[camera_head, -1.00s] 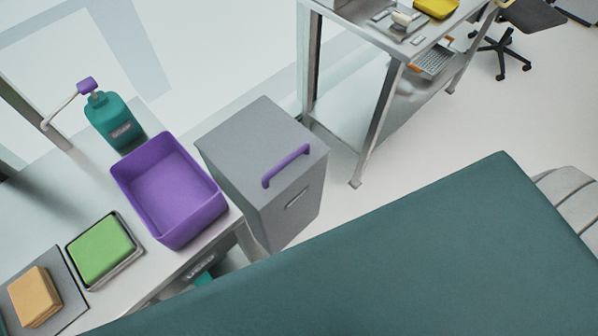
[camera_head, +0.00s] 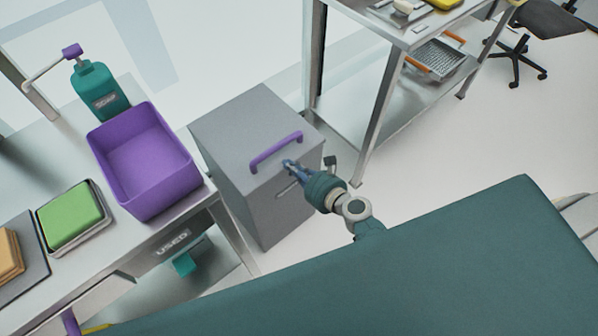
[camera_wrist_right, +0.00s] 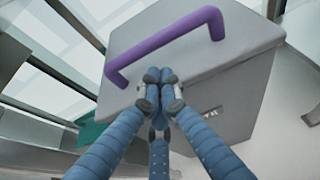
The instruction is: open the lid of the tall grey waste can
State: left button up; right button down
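The tall grey waste can (camera_head: 262,200) stands between the bench and the steel table. Its flat grey lid (camera_head: 240,125) lies level on top and looks shut. A purple bar handle (camera_head: 276,151) arches over the lid near its front edge. My right gripper (camera_head: 289,163) is just in front of the handle. In the right wrist view the handle (camera_wrist_right: 165,42) lies just past the blue fingertips (camera_wrist_right: 160,76), which are together with nothing seen between them. Whether they touch the handle I cannot tell. My left gripper is not in view.
A purple bin (camera_head: 145,165), a teal soap bottle (camera_head: 98,92) and a green sponge in a tray (camera_head: 70,214) stand on the bench left of the can. A steel table (camera_head: 372,110) stands close behind right. Open floor (camera_head: 455,145) lies to the right.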

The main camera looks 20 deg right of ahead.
aim_at(280, 147)
jog(key=x, duration=0.3)
jog(key=shift+w+a+f, duration=0.1)
jog(key=shift+w+f, duration=0.1)
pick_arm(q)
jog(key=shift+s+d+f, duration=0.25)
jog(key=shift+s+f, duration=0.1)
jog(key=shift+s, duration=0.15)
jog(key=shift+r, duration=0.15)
pick_arm(e)
jog(key=shift+r, duration=0.15)
jog(key=shift+w+r+p, duration=0.2)
jog(key=shift+r+p, duration=0.9)
jog(key=shift+r, duration=0.2)
jog(key=r+p, duration=0.3)
jog(key=shift+w+a+r, duration=0.2)
jog(key=shift+w, duration=0.2)
pick_arm(q)
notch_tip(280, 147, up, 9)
jog(key=p, duration=0.3)
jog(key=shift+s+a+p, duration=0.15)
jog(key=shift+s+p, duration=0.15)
jog(key=shift+p, duration=0.05)
pick_arm(e)
jog(key=r, duration=0.1)
jog(key=w+r, duration=0.1)
jog(key=r, duration=0.1)
jog(key=shift+a+r, duration=0.15)
jog(key=shift+a, duration=0.05)
